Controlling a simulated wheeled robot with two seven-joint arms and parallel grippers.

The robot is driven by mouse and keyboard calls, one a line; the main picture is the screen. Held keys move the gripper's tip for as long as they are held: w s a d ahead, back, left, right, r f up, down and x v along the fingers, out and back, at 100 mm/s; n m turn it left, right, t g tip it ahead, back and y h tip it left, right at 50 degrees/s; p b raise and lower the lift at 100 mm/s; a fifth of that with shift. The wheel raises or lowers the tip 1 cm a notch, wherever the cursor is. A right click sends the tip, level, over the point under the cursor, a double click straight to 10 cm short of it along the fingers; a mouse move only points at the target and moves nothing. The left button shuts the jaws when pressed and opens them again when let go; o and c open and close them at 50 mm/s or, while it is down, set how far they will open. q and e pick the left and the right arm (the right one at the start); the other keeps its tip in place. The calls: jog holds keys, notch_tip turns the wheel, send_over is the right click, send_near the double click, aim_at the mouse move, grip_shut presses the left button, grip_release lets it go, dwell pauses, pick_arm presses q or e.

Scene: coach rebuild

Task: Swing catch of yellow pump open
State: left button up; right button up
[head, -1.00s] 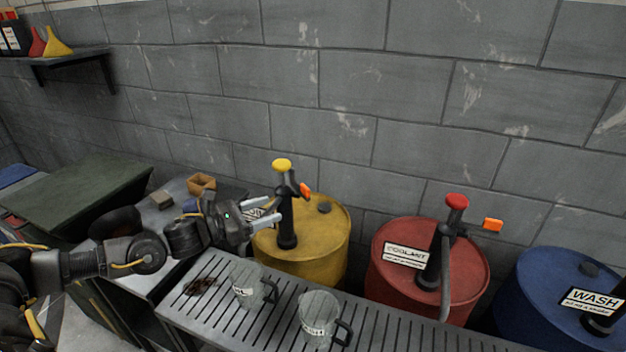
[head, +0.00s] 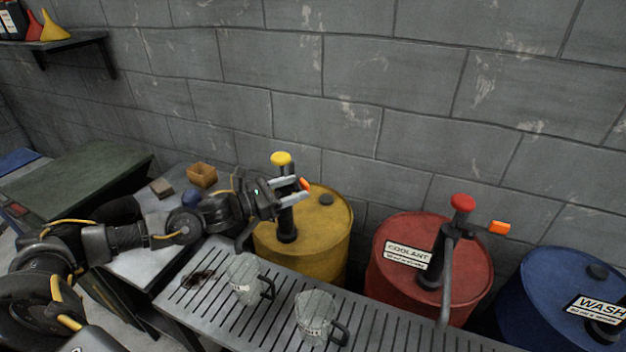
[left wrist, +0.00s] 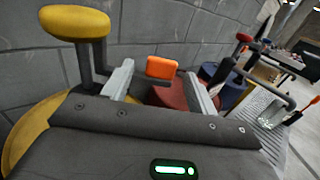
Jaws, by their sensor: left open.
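The yellow pump (head: 287,215) stands upright on the yellow drum (head: 325,225), with a yellow knob (head: 281,159) on top. Its orange catch (head: 304,184) sticks out to the right near the top of the pump. My left gripper (head: 303,189) is open at the pump's upper part, its two fingers reaching toward the catch. In the left wrist view the orange catch (left wrist: 161,67) shows between the two fingers, which stand apart on either side of it. I cannot tell whether a finger touches it. My right gripper is not in view.
A red coolant drum (head: 396,285) with its own pump and orange catch (head: 499,228) stands to the right, then a blue wash drum (head: 545,290). Two clear jugs (head: 243,279) (head: 316,316) stand on the slatted bench (head: 385,325) in front.

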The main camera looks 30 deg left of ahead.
aim_at(302, 185)
pick_arm(q)
jog(key=p+x, duration=0.1)
jog(key=x, duration=0.3)
jog(key=shift+w+d+r, duration=0.15)
jog(key=shift+d, duration=0.05)
jog(key=shift+w+d, duration=0.3)
jog(key=shift+w, duration=0.2)
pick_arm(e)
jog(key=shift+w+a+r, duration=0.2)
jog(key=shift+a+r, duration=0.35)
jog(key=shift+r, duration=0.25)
pick_arm(q)
jog(key=shift+c, duration=0.5)
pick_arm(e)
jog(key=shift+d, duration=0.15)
